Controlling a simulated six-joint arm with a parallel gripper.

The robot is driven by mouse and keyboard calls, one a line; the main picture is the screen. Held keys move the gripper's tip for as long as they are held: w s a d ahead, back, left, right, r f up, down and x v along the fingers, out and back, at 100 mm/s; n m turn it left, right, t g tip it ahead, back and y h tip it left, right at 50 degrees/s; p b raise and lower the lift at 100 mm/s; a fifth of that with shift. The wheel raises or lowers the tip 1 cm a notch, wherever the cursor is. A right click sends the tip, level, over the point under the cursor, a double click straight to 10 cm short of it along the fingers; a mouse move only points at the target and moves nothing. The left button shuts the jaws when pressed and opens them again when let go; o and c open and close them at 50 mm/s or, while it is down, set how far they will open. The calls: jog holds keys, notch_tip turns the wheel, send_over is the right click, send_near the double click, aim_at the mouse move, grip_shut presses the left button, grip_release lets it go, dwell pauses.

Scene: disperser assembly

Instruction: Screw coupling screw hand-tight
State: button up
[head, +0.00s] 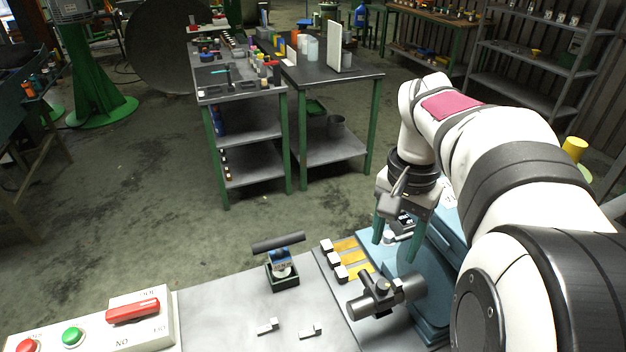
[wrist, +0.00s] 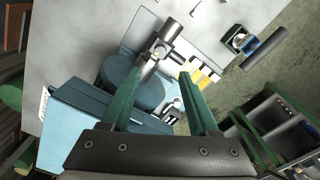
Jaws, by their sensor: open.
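A dark metal coupling (head: 380,296) sticks out from the round blue housing (head: 428,290) at the table's front right. It also shows in the wrist view (wrist: 168,36), with a small yellowish spot on its near side. I cannot clearly tell the coupling screw apart from the coupling. My gripper (head: 396,243) has two green fingers, spread apart with nothing between them. It hangs above and behind the coupling, near the blue housing. In the wrist view the fingertips (wrist: 167,70) frame the area just below the coupling, apart from it.
A small green box (head: 284,283) holding a part with a dark bar stands left of the coupling. Yellow strips with white blocks (head: 341,273) lie between them. Two small metal pieces (head: 268,326) lie in front. A control panel (head: 90,325) stands at the left.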

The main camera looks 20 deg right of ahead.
aim_at(384, 284)
notch_tip(384, 284, down, 11)
grip_shut()
dwell(0.4)
